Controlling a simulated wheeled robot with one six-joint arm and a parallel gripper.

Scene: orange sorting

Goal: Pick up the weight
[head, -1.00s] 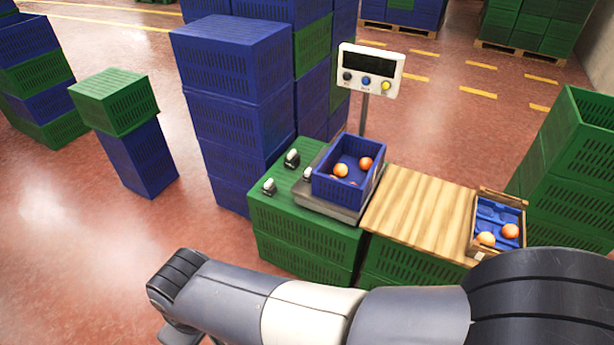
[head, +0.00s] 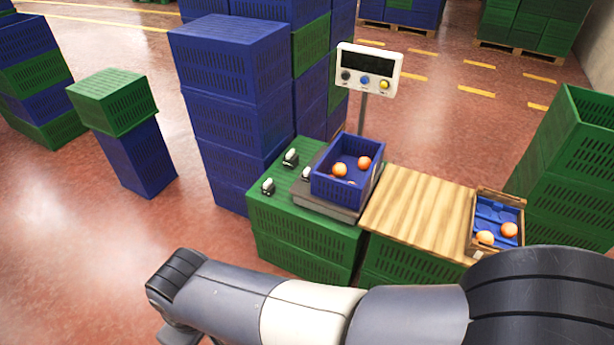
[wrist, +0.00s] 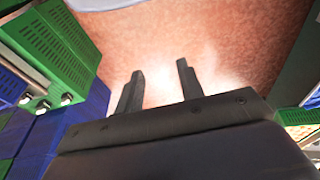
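Several small weights, dark with pale tops, stand on the green crate top left of the scale. One weight (head: 290,158) is at the back, one weight (head: 267,186) is nearer the front, and another weight (head: 307,174) is beside the scale, partly hidden. They also show small at the left of the wrist view, such as this weight (wrist: 66,99). My gripper (wrist: 160,72) is open and empty over bare floor, well apart from the weights. In the head view its fingers are not clearly visible.
A blue crate (head: 320,188) with oranges sits on the scale, with a display (head: 369,70) on a post behind. A wooden board (head: 410,207) and a small wooden box (head: 471,235) with oranges are to the right. Tall blue crates (head: 235,110) stand behind left.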

